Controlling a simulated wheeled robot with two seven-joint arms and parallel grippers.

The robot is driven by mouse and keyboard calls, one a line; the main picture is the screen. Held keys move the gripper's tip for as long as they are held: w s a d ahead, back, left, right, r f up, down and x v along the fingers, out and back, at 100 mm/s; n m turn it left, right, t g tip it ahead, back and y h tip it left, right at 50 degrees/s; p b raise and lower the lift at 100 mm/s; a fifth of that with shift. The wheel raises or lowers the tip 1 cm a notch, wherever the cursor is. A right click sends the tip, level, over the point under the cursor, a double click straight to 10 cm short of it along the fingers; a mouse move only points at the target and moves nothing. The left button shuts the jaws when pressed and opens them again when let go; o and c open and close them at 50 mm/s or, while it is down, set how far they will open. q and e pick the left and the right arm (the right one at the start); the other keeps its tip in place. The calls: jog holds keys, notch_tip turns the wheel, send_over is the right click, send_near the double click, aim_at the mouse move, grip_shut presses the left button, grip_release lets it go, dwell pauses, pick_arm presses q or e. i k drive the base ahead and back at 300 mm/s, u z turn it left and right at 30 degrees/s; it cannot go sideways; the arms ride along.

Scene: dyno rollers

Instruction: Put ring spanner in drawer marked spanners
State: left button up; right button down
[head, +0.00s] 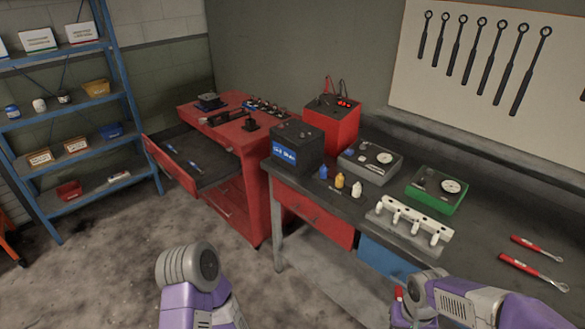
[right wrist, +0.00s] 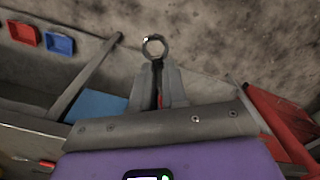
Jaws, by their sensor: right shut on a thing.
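In the right wrist view my right gripper (right wrist: 158,80) is shut on a ring spanner (right wrist: 155,47). The ring end sticks out past the fingertips, and most of the handle is hidden between the fingers. In the head view my right arm is at the lower right, and its fingers and the spanner are not clear there. An open drawer (head: 205,170) sticks out to the left from the red cabinet (head: 258,190). Several tools with blue parts lie in it. I cannot read a label on it. My left arm shows at the bottom, but its fingers do not show.
The dark workbench (head: 350,195) carries a black battery (head: 296,150), a red box (head: 332,120), gauge cases and a white rack (head: 413,220). Two red-handled tools lie at its right. Spanners hang on the wall board (head: 490,90). Blue shelves (head: 75,100) stand left. The floor between is clear.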

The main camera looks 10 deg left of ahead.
aim_at(202, 162)
jog(key=u, duration=0.9)
jog(key=i, duration=1.7)
jog(key=u, duration=0.7)
jog(key=i, duration=1.7)
